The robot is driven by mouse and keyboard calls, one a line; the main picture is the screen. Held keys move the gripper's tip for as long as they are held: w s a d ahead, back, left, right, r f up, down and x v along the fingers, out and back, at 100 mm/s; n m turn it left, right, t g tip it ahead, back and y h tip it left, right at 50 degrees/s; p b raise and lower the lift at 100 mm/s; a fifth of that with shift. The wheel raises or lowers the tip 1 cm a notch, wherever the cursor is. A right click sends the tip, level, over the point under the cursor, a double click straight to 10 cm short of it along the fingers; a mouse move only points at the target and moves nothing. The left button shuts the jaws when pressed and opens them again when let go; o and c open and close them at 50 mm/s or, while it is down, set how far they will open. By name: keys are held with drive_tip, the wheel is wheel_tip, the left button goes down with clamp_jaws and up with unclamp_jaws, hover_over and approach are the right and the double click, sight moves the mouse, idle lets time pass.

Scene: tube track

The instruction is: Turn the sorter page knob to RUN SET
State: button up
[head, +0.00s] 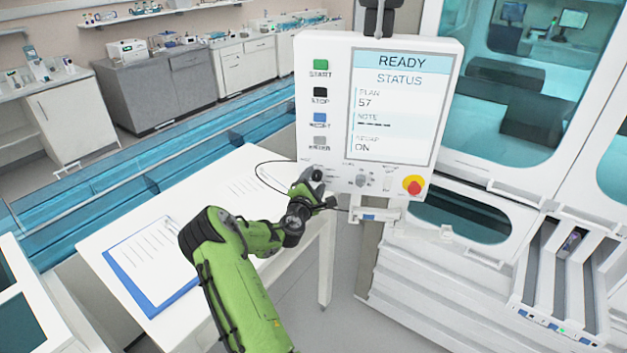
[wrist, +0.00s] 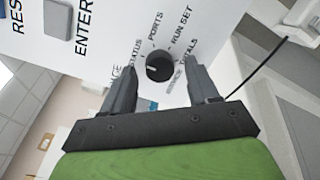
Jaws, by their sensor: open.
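The sorter page knob (wrist: 159,67) is a dark round knob on the white panel in the wrist view. Printed labels around it include STATUS, PORTS, RUN SET and SERVICE; others are partly covered. A small pale mark shows on the knob's left side, towards the STATUS side. My gripper (wrist: 161,72) is open, with one finger on each side of the knob; I cannot tell whether they touch it. In the head view my gripper (head: 319,176) is at the panel's lower left and hides the knob. The screen (head: 392,105) reads READY and STATUS.
START, STOP, RESET and ENTER buttons (head: 320,92) run down the panel's left side. A grey control (head: 361,181) and a red stop button on yellow (head: 413,186) are to the right of my gripper. A white table (head: 190,220) with a blue clipboard (head: 150,302) stands at left.

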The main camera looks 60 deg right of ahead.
drive_tip(key=c, duration=1)
drive_tip(key=shift+c, duration=0.2)
drive_tip(key=shift+m+b, duration=0.35)
drive_tip(key=shift+m, duration=0.05)
drive_tip(key=m+b, duration=0.3)
drive_tip(key=m, duration=0.1)
drive_tip(key=shift+y+b, duration=0.3)
drive_tip(key=shift+y, duration=0.1)
drive_tip(key=m+b, duration=0.4)
drive_tip(key=shift+m, duration=0.3)
drive_tip(key=m+b, duration=0.3)
drive_tip(key=m+t+b, duration=0.1)
drive_tip(key=m+b, duration=0.1)
drive_tip(key=b, duration=0.2)
drive_tip(key=shift+s+m+y+b, duration=0.2)
drive_tip(key=shift+m+y+b, duration=0.1)
drive_tip(key=shift+m+y, duration=0.1)
drive_tip(key=m+b, duration=0.3)
drive_tip(key=b, duration=0.1)
drive_tip(key=shift+r+t, duration=0.15)
drive_tip(key=shift+t, duration=0.25)
